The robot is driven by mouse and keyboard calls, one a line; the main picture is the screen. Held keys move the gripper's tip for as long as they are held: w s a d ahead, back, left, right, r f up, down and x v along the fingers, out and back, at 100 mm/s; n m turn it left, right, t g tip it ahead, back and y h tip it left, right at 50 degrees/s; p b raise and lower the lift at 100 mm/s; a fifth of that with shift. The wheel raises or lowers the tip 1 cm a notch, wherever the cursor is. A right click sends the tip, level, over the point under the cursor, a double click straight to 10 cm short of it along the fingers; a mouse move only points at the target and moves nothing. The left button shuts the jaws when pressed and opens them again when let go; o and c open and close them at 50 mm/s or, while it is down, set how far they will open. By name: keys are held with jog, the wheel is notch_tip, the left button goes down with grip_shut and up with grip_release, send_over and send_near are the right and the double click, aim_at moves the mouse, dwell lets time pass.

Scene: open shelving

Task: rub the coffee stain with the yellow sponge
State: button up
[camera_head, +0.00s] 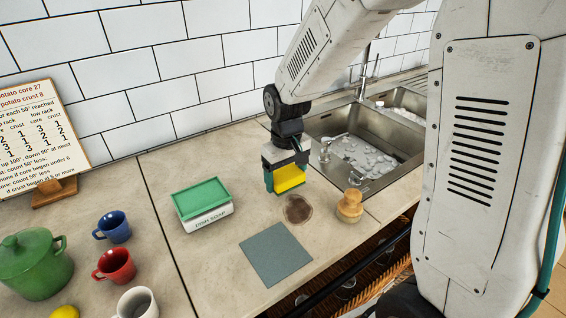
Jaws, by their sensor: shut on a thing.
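The coffee stain (298,209) is a brown round patch on the beige counter, left of the wooden brush. My gripper (287,178) points down just behind the stain. It is shut on the yellow sponge (291,178), which shows between its green-tipped fingers. The sponge is close above the counter at the stain's far edge. I cannot tell whether its underside touches the counter.
A dish soap box with a green top (202,198) stands left of the stain. A grey cloth (276,255) lies in front. A wooden brush (350,206) stands right, by the sink (391,166). Mugs (115,265) and a green pot (35,264) are at left.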

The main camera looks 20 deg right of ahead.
jog(key=shift+r, duration=2.15)
